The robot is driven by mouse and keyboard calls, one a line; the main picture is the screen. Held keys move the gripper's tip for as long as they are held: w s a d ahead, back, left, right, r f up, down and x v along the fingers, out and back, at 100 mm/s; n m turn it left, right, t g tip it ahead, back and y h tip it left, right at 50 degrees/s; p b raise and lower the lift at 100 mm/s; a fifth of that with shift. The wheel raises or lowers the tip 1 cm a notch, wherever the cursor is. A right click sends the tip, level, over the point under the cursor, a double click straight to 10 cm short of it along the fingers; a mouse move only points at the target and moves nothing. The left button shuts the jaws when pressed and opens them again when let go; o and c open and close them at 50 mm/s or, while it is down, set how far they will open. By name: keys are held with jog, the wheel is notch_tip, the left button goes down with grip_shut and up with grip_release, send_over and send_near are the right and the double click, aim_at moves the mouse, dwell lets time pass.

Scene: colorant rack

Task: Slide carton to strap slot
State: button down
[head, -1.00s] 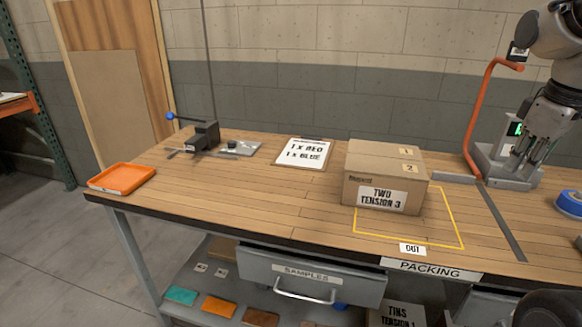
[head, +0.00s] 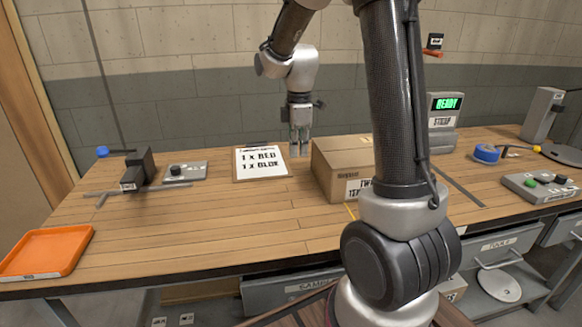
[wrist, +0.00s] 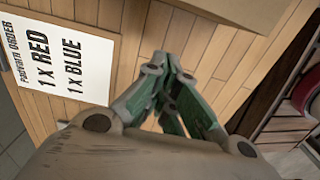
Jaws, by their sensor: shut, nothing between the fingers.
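The closed cardboard carton (head: 329,171) stands on the packing bench in the head view, its right part hidden behind my arm. Its edge also shows at the top of the wrist view (wrist: 235,14). My gripper (head: 299,153) points down just left of the carton, near its back. Its fingers are shut and empty; they also show in the wrist view (wrist: 165,68). A gap to the carton seems to show. The strapping machine (head: 443,122) with a green READY display stands right of the carton. A dark strip (head: 458,186), seemingly the strap slot, runs forward from it across the bench.
An order sheet (head: 261,164) on a clipboard lies left of my gripper. A clamp-like tool (head: 138,172) and an orange tray (head: 45,251) are farther left. Blue tape (head: 486,153) and a button box (head: 541,187) lie right of the strip. The front middle bench is clear.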

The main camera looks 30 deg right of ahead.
notch_tip(320, 180, down, 10)
jog(key=shift+s+r, duration=0.1)
jog(key=shift+r, duration=0.05)
jog(key=d, duration=0.2)
jog(key=shift+s+d+r, duration=0.1)
jog(key=shift+s+d, duration=0.2)
jog(key=shift+s, duration=0.05)
jog(key=shift+s+d, duration=0.2)
jog(key=shift+d, duration=0.45)
jog(key=shift+d, duration=0.15)
jog(key=s+d, duration=0.3)
jog(key=d, duration=0.8)
jog(key=s+d, duration=0.3)
jog(key=d, duration=0.8)
jog(key=s+d, duration=0.3)
jog(key=d, duration=0.8)
jog(key=shift+s, duration=0.25)
jog(key=shift+a, duration=0.1)
